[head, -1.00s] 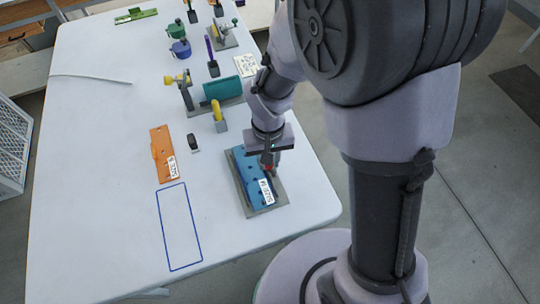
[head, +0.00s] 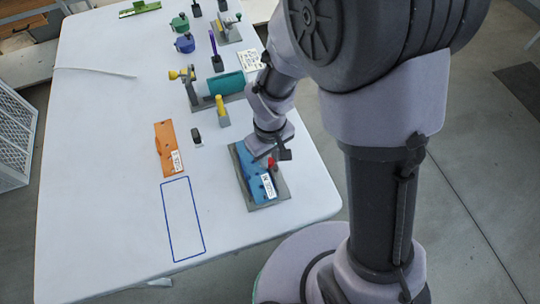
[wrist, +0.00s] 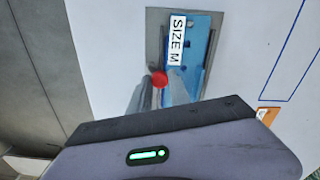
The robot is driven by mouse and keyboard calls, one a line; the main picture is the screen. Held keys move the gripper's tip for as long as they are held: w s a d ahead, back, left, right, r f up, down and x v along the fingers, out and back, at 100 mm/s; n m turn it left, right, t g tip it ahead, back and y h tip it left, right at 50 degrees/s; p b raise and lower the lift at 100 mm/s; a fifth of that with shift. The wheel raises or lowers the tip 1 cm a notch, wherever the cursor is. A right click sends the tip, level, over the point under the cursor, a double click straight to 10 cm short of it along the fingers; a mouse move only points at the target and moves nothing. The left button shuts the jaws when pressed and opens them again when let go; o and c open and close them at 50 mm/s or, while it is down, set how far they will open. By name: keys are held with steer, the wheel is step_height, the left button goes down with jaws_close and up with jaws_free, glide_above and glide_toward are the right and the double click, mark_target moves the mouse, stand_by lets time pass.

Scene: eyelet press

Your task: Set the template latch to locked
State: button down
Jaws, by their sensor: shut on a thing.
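The blue template (head: 252,177), labelled SIZE M, lies on a grey base plate (head: 284,187) near the table's front right. A red latch knob (head: 271,162) stands at the template's right edge. My gripper (head: 273,158) is down at the knob, shut on it. In the wrist view the red knob (wrist: 159,78) shows between the fingertips of my gripper (wrist: 162,84), beside the blue template (wrist: 199,45) and its label. The latch body under the fingers is mostly hidden, so I cannot tell its exact setting.
An orange labelled template (head: 166,146) lies left, behind a blue-outlined empty rectangle (head: 183,218). The table's left side is mostly clear.

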mark_target(270, 161)
steer(key=c, duration=1.2)
jaws_free()
step_height(270, 161, up, 17)
steer(key=p, duration=0.7)
steer(key=shift+r, duration=0.2)
steer(key=s+d+r+m+t+y+b, duration=0.2)
steer(key=s+d+r+m+t+b, duration=0.2)
steer(key=s+d+r+m, duration=0.4)
step_height(270, 161, up, 2)
steer(key=s+m+t, duration=0.1)
steer(key=s+m, duration=0.1)
steer(key=shift+m+t, duration=0.4)
